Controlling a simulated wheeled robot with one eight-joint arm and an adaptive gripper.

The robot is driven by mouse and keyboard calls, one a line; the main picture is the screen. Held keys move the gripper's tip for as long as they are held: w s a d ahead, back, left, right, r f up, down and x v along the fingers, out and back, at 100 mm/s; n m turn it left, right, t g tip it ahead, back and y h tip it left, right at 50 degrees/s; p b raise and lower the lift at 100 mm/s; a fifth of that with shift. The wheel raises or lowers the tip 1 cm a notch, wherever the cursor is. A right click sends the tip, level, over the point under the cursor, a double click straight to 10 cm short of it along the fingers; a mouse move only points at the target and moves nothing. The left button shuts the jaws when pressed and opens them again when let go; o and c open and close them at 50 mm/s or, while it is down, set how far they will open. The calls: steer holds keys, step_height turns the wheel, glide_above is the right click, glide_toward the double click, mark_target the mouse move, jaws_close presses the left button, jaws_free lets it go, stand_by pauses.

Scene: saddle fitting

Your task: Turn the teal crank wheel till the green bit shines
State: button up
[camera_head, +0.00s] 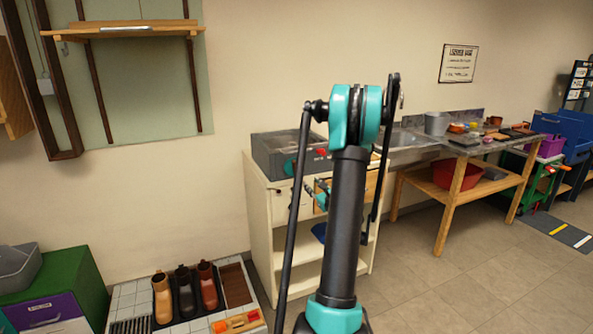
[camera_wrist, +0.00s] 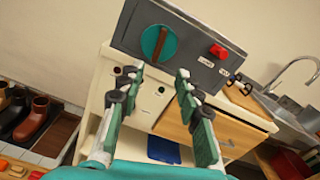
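The teal crank wheel (camera_wrist: 150,41) is a round disc with a brown bar across it, on the front of a grey box (camera_wrist: 190,40). In the head view the wheel (camera_head: 289,167) shows small at the left of the box (camera_head: 268,152). A red part (camera_wrist: 218,51) and small white labels sit right of the wheel. I see no lit green bit. My gripper (camera_wrist: 161,73) is open and empty, its fingers apart below the wheel and not visibly touching it. In the head view my gripper (camera_head: 320,193) is partly hidden by my arm.
The box stands on a cream cabinet (camera_head: 262,222) with a wooden drawer front (camera_wrist: 191,127). A workbench (camera_head: 445,150) with a sink is to the right. Boots (camera_head: 184,292) stand on a tiled surface at the lower left. Open floor (camera_head: 450,290) lies at the right.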

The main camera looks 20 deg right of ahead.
steer(key=m, duration=0.1)
glide_toward(296, 168)
steer(key=w, duration=0.9)
steer(key=shift+w+a, duration=0.15)
steer(key=shift+w, duration=0.05)
jaws_close()
